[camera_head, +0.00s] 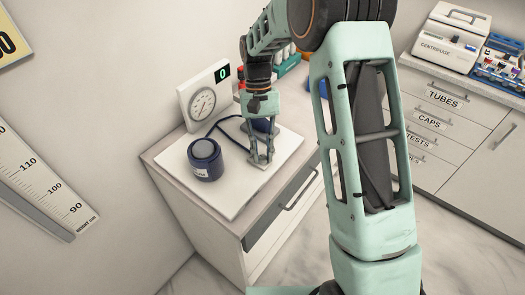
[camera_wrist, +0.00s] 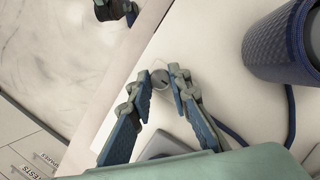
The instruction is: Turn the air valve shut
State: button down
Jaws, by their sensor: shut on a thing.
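The air valve (camera_wrist: 160,79) is a small round grey knob in the wrist view, low over the white board. My gripper (camera_wrist: 162,84) has its two blue-padded fingers on either side of the knob, closed on it. In the head view my gripper (camera_head: 262,160) points down at the front right part of the board, and its fingers hide the knob. A dark blue cylindrical cuff (camera_head: 205,162) stands to the left of my gripper, apart from it. A white gauge (camera_head: 203,99) with a round dial stands behind, its green display reading 0.
The white board (camera_head: 226,204) lies on a small cabinet (camera_head: 241,232) with a drawer. A dark hose (camera_wrist: 229,132) runs across the board near the cuff. Red-capped and teal items stand behind my arm. A drawer unit (camera_head: 446,125) with a centrifuge (camera_head: 446,46) is at right.

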jog(key=c, duration=1.8)
grip_release()
jog(key=v, duration=1.2)
